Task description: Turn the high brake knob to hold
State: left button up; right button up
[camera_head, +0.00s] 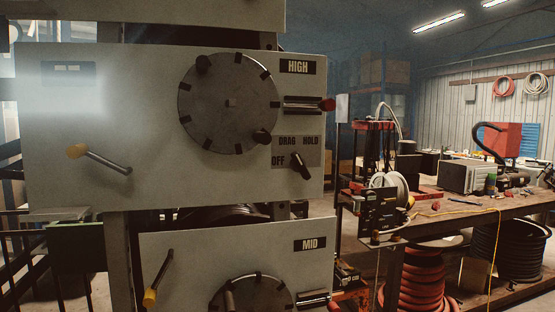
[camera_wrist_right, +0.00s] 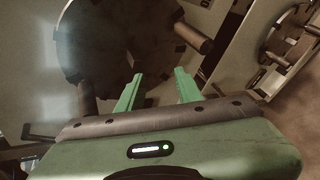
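The high brake knob (camera_head: 299,165) is a small black knob on the grey HIGH panel (camera_head: 150,170), at its lower right in the head view. OFF is printed to its left, DRAG above it and HOLD above right. It lies tilted, with its upper end nearer DRAG; I cannot tell which end is the pointer. My right gripper (camera_wrist_right: 158,73) shows only in the right wrist view. Its two green fingers are apart with nothing between them, in front of a dark round disc. I cannot make out the brake knob in that view. My left gripper is not in view.
A large notched disc (camera_head: 228,105) with knobs is above left of the brake knob. A red-tipped handle (camera_head: 327,105) sticks out at right. The MID panel (camera_head: 190,260) is below. A cluttered workbench (camera_head: 470,225) stands right.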

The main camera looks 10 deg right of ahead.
aim_at(303, 167)
jog(key=d+r+n+t+h, duration=0.15)
jog(key=d+r+n, duration=0.35)
jog(key=r, duration=0.7)
jog(key=d+r+n+t, duration=0.25)
jog(key=r+n, duration=0.35)
jog(key=r, duration=0.6)
jog(key=d+r+n+t+h, duration=0.1)
jog(key=d+r+n+t, duration=0.15)
jog(key=r+n, duration=0.65)
jog(key=w+r+m+p, duration=0.1)
jog(key=w, duration=0.1)
jog(key=w+r+m+p, duration=0.1)
jog(key=w, duration=0.1)
jog(key=w+r+p, duration=0.1)
jog(key=w, duration=0.1)
jog(key=shift+w+d+m, duration=0.1)
jog(key=shift+w+m, duration=0.05)
jog(key=shift+m, duration=0.25)
jog(key=shift+w+f, duration=0.1)
jog(key=shift+w, duration=0.7)
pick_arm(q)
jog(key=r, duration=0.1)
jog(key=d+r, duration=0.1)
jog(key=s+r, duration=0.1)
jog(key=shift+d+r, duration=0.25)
pick_arm(e)
grip_shut()
